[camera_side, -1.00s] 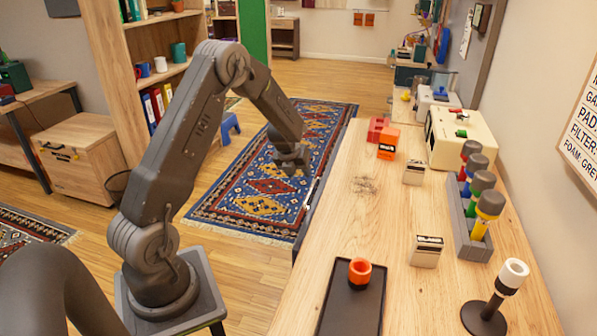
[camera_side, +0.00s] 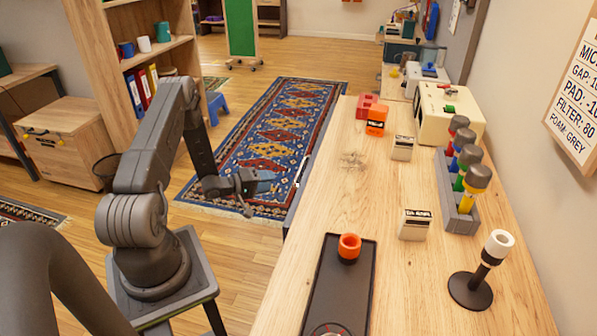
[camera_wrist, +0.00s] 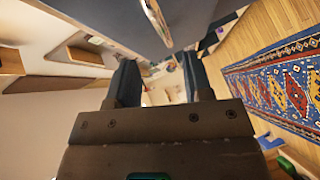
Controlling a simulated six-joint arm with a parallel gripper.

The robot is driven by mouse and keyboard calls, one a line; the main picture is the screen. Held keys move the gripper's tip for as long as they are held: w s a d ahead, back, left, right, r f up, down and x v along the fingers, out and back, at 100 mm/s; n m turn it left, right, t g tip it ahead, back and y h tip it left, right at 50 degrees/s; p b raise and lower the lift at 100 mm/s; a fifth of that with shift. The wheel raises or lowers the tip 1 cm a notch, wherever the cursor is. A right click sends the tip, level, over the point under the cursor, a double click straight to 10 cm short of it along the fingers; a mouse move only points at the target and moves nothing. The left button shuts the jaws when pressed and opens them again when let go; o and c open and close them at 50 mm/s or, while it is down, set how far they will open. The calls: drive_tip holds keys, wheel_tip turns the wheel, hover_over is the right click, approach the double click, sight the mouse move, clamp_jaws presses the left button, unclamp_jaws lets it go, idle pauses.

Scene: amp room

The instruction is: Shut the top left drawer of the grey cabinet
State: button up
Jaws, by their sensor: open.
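My gripper (camera_side: 246,190) is open and empty. In the side view it hangs over the patterned rug, left of the bench's long edge and apart from it. In the wrist view its two dark fingers (camera_wrist: 161,82) stand well apart with nothing between them. A grey panel (camera_wrist: 110,18) with a pale, narrow strip (camera_wrist: 157,20) fills the top of the wrist view, beyond the fingertips; it looks like part of the grey cabinet. In the side view the benchtop hides most of the cabinet. I cannot tell which drawer this is or how far it stands out.
The floor over the rug (camera_side: 265,140) is open.

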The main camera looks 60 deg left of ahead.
sight(299, 171)
drive_tip(key=w+n, duration=0.1)
drive_tip(key=w, duration=0.3)
drive_tip(key=w+a+f+y, duration=0.1)
drive_tip(key=w, duration=0.3)
drive_tip(key=w+a+f+n, duration=0.1)
drive_tip(key=w, duration=0.4)
drive_tip(key=shift+w+n+t+y, duration=0.1)
drive_tip(key=shift+n+t+y, duration=0.2)
drive_tip(key=shift+y, duration=0.1)
drive_tip(key=shift+c, duration=0.2)
clamp_jaws()
